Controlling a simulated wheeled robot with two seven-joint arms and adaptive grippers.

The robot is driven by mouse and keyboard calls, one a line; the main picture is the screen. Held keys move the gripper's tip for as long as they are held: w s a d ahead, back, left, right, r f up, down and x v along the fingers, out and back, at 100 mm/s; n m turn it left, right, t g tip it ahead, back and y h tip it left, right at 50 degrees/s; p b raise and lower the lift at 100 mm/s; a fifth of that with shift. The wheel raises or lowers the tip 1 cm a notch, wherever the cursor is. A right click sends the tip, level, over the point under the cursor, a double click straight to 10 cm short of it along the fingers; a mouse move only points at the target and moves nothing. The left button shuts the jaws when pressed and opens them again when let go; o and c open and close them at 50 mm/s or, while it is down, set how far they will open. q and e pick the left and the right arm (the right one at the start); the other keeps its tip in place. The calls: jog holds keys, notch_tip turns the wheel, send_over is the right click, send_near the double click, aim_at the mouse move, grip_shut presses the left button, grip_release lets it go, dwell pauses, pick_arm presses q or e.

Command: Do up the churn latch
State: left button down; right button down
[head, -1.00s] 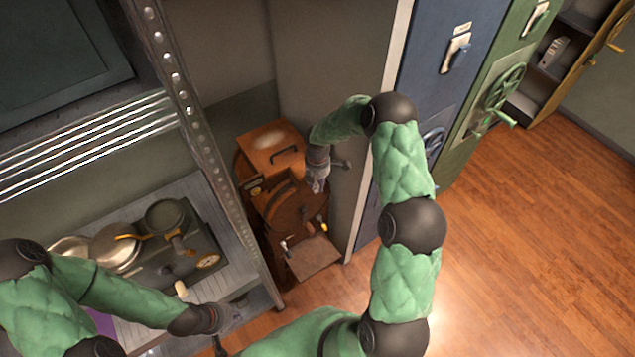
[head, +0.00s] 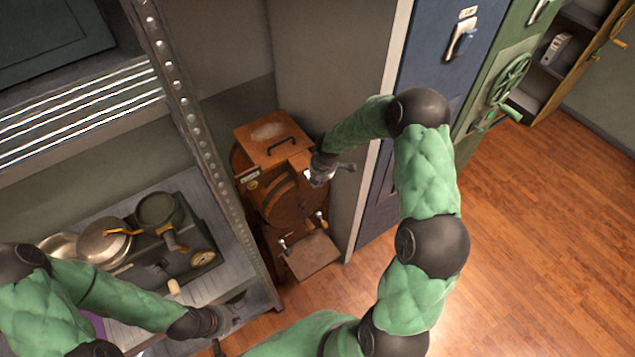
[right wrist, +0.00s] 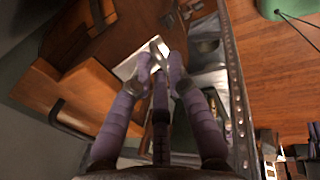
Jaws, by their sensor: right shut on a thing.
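The wooden churn (head: 300,222) stands in the gap between the shelf post and the grey panel. Its top lid (head: 272,135) has a dark bar handle and appears seated on the body. My right gripper (head: 317,176) is at the churn's upper right edge, beside the lid. In the right wrist view its fingers (right wrist: 160,68) are closed together around a small pale metal piece (right wrist: 157,46), apparently the latch. The fingers hide much of that piece, so its position is unclear. My left gripper (head: 228,319) is low over the shelf's front edge, away from the churn; its fingers are too small to judge.
A metal shelf (head: 205,205) with pans (head: 105,240) and a scale-like device stands left of the churn. A perforated post (head: 200,140) rises close beside it. The blue cabinet (head: 440,90) is to the right. Wooden floor (head: 530,230) is open at right.

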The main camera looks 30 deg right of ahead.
notch_tip(320, 180, down, 7)
jog(key=t+y+b, duration=0.1)
jog(key=t+b, duration=1.1)
jog(key=b, duration=2.4)
jog(key=shift+w+a+b, duration=0.15)
jog(key=shift+w+b, duration=0.25)
jog(key=c, duration=1.2)
grip_release()
jog(key=shift+c, duration=0.2)
jog(key=shift+w, duration=0.1)
jog(key=shift+r, duration=0.2)
jog(key=v, duration=1.2)
jog(key=shift+f, duration=0.3)
